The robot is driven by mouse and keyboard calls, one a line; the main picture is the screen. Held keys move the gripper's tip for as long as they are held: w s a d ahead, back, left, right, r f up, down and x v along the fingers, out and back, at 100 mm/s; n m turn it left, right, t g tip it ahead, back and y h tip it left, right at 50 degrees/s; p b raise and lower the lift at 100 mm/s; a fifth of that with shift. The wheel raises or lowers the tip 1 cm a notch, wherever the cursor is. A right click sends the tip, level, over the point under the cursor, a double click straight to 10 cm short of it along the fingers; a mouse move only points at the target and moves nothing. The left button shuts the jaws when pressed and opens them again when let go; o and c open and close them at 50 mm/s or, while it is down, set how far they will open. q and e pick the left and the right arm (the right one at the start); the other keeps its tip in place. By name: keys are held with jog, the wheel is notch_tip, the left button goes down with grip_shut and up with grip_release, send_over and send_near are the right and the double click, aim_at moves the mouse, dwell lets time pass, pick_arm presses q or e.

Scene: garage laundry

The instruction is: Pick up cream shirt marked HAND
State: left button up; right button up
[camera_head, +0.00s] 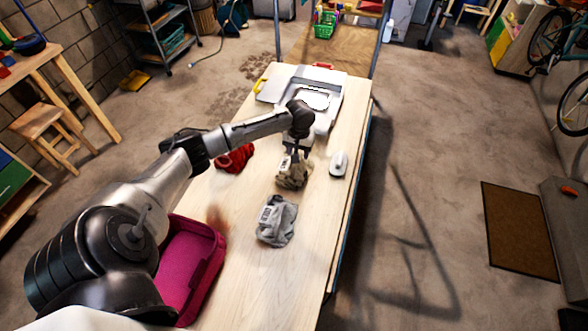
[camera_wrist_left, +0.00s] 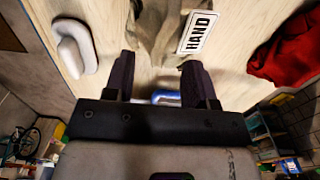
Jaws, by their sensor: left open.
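The cream shirt marked HAND (camera_head: 292,177) lies crumpled on the wooden table (camera_head: 262,287), looking beige-olive in the head view. In the left wrist view the shirt (camera_wrist_left: 152,38) is at the top, with its white HAND label (camera_wrist_left: 198,32) facing the camera. My left gripper (camera_head: 295,152) is above the shirt's far side, pointing down. Part of the shirt is cut off by that view's top edge. My right gripper is not in view.
A grey garment (camera_head: 277,222) with a label lies nearer. A red garment (camera_head: 235,158) is to the left, a white iron-like object (camera_head: 339,163) to the right. A magenta bin (camera_head: 190,262) stands at the near left. A grey board-like case (camera_head: 318,90) is at the far end.

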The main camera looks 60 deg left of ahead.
aim_at(294, 166)
pick_arm(q)
jog(key=shift+s+f, duration=0.15)
jog(key=shift+f, duration=2.55)
grip_shut()
